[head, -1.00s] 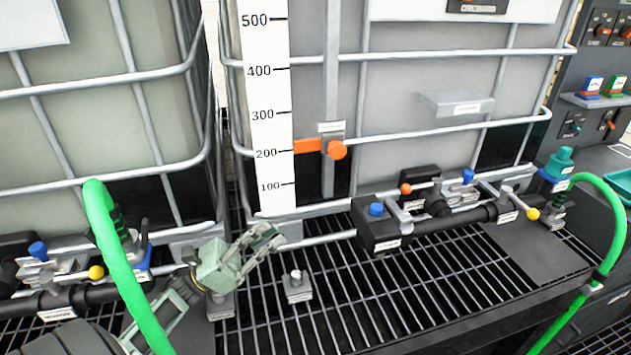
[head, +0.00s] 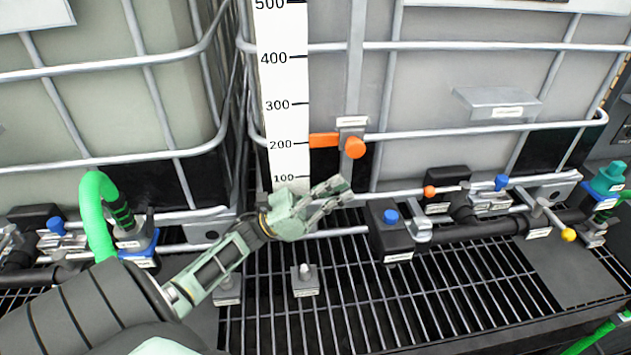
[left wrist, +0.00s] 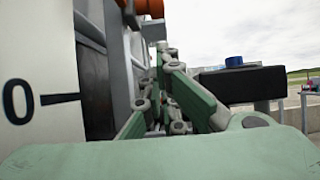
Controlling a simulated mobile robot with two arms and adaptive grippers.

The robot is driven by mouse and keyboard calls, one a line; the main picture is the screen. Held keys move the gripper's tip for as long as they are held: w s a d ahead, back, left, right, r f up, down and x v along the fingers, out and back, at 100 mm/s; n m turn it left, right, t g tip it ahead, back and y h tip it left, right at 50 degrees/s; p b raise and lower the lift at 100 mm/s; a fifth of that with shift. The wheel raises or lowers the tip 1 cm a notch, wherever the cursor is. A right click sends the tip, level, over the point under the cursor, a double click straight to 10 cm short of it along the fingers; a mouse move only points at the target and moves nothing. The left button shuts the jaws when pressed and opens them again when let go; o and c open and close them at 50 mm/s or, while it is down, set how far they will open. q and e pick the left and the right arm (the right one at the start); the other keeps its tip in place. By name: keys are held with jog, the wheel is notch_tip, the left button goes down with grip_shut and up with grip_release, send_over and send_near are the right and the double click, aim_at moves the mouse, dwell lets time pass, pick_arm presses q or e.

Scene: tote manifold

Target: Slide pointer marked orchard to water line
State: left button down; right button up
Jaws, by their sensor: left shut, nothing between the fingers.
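An orange pointer (head: 323,140) with a round orange knob (head: 355,148) sits on a vertical grey rail (head: 356,40), at about the 200 mark of a white scale (head: 283,80). A small tag (head: 352,121) tops its slider; I cannot read it here. The scale stands before a pale tank (head: 430,85); I cannot make out a water line. My left gripper (head: 345,190) is shut and empty, below the knob and apart from it. In the left wrist view the gripper's fingers (left wrist: 168,95) are beside the scale (left wrist: 35,60), with the orange knob (left wrist: 150,7) above. My right gripper is not seen.
Metal cage bars (head: 470,130) cross the tank front. A black pipe with a blue-knobbed block (head: 391,240) and a yellow-ended lever (head: 568,235) lies right of my gripper. A small post (head: 305,280) stands on the grating below. A green hose (head: 95,210) curves at the left.

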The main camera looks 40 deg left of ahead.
aim_at(338, 145)
pick_arm(q)
jog(key=r, duration=0.1)
jog(key=r+p, duration=0.1)
jog(key=w+d+r+p, duration=0.1)
jog(key=r, duration=0.1)
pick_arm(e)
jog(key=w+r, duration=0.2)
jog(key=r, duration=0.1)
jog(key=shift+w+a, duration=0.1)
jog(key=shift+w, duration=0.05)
